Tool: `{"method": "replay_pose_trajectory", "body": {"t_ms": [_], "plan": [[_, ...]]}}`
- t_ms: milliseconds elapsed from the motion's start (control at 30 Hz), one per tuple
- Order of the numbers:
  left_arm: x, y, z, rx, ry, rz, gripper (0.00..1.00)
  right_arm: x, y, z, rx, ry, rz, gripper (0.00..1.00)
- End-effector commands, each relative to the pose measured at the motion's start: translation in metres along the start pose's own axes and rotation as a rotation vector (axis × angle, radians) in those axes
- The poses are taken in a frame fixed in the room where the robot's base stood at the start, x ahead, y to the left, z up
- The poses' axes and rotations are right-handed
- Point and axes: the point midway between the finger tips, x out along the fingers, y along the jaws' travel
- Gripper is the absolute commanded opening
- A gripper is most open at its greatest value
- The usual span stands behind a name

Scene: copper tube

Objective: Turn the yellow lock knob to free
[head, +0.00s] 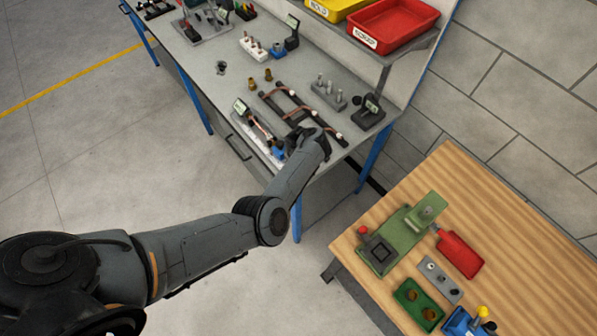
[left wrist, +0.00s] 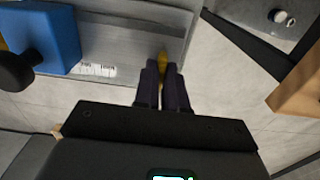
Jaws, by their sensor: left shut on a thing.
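The yellow lock knob (left wrist: 163,57) shows as a small yellow piece between the fingertips of my left gripper (left wrist: 164,70) in the left wrist view. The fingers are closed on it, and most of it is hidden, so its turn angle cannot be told. It sits by a grey fixture base (left wrist: 125,42) with a white label. A blue block (left wrist: 50,32) with a black knob (left wrist: 15,72) stands to the left. In the head view my left arm reaches the near end of the long fixture (head: 258,146) on the bench; its fingertips and the knob are hidden there. My right gripper is not seen.
A dark rack with copper tubes (head: 296,112) lies just behind the fixture. A grey block with pins (head: 328,94) and a black device (head: 369,113) stand to the right. A wooden table (head: 470,215) with a green press (head: 400,238) is at lower right. Floor at left is clear.

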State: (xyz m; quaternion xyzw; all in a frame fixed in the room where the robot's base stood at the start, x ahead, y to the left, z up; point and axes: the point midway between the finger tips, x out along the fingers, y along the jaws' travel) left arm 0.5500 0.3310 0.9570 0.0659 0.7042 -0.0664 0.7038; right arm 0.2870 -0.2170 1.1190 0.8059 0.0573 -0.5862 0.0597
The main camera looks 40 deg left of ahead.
Motion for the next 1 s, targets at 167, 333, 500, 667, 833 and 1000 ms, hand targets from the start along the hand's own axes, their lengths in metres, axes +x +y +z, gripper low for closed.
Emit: {"method": "replay_pose_trajectory", "body": {"t_ms": [167, 333, 500, 667, 833, 1000], "plan": [[-0.0009, -0.0003, 0.0005, -0.021, -0.001, 0.0, 0.0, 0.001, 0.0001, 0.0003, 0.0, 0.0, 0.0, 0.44], [-0.001, -0.0003, 0.0003, -0.024, 0.0, 0.0, 0.0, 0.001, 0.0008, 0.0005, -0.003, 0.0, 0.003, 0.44], [-0.0011, -0.0002, 0.0004, -0.024, -0.001, 0.0, 0.0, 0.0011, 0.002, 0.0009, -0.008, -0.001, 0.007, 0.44], [-0.0009, -0.0002, 0.0003, -0.023, -0.001, 0.0, 0.32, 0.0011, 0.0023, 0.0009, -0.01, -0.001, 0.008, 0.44], [-0.0005, -0.0001, 0.0002, -0.022, 0.0, 0.0, 0.36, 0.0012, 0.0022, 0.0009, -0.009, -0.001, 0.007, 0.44], [-0.0016, 0.0, 0.0003, -0.021, -0.001, 0.001, 0.36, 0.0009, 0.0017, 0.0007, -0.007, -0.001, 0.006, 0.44]]}}
